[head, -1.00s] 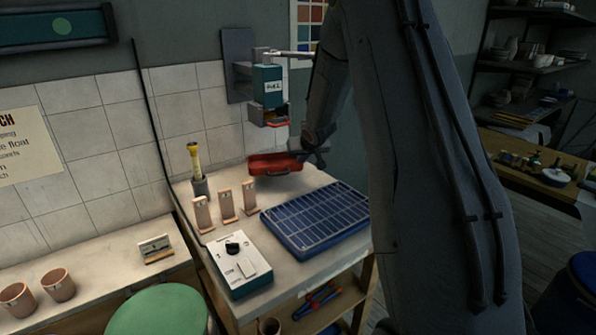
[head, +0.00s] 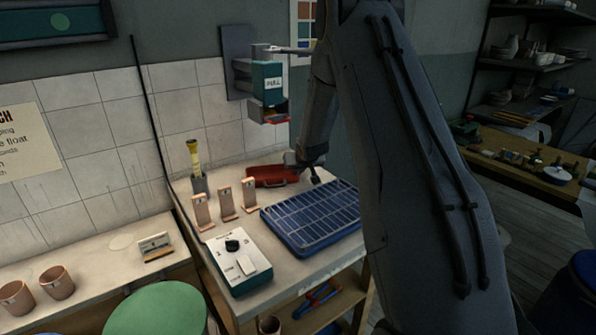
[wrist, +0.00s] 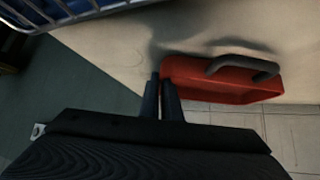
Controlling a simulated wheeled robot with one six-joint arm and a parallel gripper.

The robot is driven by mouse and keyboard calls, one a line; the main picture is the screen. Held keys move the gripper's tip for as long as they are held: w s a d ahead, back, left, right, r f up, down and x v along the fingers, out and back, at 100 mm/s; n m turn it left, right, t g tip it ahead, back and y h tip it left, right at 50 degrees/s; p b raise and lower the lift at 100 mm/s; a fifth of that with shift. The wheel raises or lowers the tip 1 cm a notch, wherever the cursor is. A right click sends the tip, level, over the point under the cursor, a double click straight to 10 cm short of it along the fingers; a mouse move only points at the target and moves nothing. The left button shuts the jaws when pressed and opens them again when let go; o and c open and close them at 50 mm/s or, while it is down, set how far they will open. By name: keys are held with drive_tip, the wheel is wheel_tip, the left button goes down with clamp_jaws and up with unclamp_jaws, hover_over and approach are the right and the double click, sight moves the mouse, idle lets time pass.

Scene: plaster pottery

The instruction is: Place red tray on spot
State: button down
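The red tray (head: 268,178) is shallow, with a dark handle, at the back of the worktable by the tiled wall. It is at or just above the surface; I cannot tell if it touches. In the wrist view the tray (wrist: 225,88) lies right of my fingers. My gripper (wrist: 163,98) has its two fingers close together at the tray's near left wall, apparently pinching it. In the head view my gripper (head: 305,172) is at the tray's right end. No marked spot shows clearly; the surface under the tray is hidden.
A blue rack (head: 315,218) lies in front of the tray. Several upright pinkish stands (head: 226,204), a yellow-topped tool in a holder (head: 196,168) and a white-green control box (head: 238,262) stand to the left. A teal wall dispenser (head: 267,84) hangs above.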

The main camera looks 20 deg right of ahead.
drive_tip(key=shift+f, duration=0.1)
drive_tip(key=c, duration=2.4)
unclamp_jaws()
drive_tip(key=shift+f, duration=0.1)
drive_tip(key=o, duration=0.4)
drive_tip(key=shift+r, duration=0.3)
drive_tip(key=b+v, duration=0.1)
drive_tip(key=v, duration=1.1)
drive_tip(key=s+a+g, duration=0.1)
drive_tip(key=s+a, duration=0.1)
drive_tip(key=s, duration=0.2)
drive_tip(key=s+a+f+g, duration=0.1)
drive_tip(key=s+a, duration=0.5)
drive_tip(key=s, duration=0.1)
drive_tip(key=shift+s+f+n+g+y, duration=0.25)
drive_tip(key=shift+s+n+g+y, duration=0.05)
drive_tip(key=shift+n+g, duration=0.1)
drive_tip(key=s+a+f+g, duration=0.1)
drive_tip(key=s+a, duration=0.4)
drive_tip(key=s, duration=0.6)
drive_tip(key=s+a+f+n+g+y, duration=0.1)
drive_tip(key=s+a+g, duration=0.2)
drive_tip(key=s, duration=0.8)
drive_tip(key=shift+s+a+n+g, duration=0.3)
drive_tip(key=shift+s+a+g, duration=0.1)
drive_tip(key=shift+a, duration=0.7)
